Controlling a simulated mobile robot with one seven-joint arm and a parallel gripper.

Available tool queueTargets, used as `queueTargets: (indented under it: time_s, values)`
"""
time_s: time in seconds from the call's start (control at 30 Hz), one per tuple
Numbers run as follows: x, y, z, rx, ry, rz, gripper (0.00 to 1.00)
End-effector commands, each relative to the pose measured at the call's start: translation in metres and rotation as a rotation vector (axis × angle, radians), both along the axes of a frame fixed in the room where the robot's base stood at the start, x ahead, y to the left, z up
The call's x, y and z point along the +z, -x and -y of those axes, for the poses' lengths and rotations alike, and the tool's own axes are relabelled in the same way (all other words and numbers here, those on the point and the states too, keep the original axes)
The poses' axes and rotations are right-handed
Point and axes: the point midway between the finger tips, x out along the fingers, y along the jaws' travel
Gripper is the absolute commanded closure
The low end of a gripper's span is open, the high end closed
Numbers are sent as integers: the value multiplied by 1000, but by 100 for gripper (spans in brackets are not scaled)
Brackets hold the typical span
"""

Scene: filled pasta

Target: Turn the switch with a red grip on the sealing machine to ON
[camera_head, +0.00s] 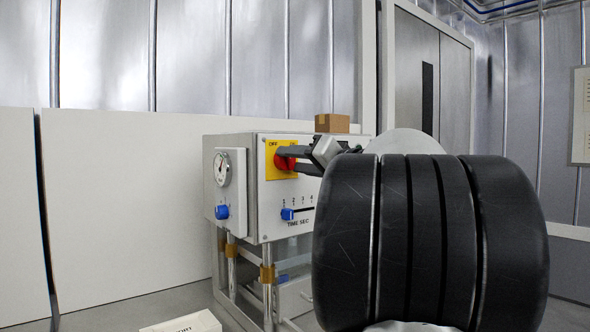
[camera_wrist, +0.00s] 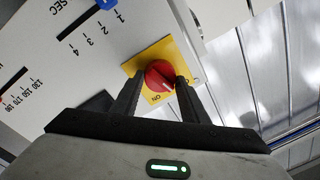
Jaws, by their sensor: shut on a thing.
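The switch with a red grip (camera_head: 283,161) sits on a yellow plate (camera_head: 270,173) on the front panel of the sealing machine (camera_head: 258,226). In the wrist view the round red grip (camera_wrist: 158,72) carries a white mark at its lower right, and "ON" is printed just below it on the plate. "OFF" shows at the plate's upper left in the head view. My gripper (camera_head: 290,160) reaches in from the right, its dark fingers on either side of the red grip, shut on it. My gripper (camera_wrist: 160,80) also shows in the wrist view. The fingers partly hide the plate.
A gauge (camera_head: 222,168) and a blue knob (camera_head: 222,212) are on a left panel. A blue slider (camera_head: 287,214) with a time scale lies below the switch. A cardboard box (camera_head: 332,123) rests on top. My dark arm covers the right foreground.

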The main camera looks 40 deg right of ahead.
Motion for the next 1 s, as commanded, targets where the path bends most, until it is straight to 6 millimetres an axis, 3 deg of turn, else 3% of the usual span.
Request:
queueTargets:
  time_s: [1.0]
  values:
    - [-3,0,-1,0,-920,0,82]
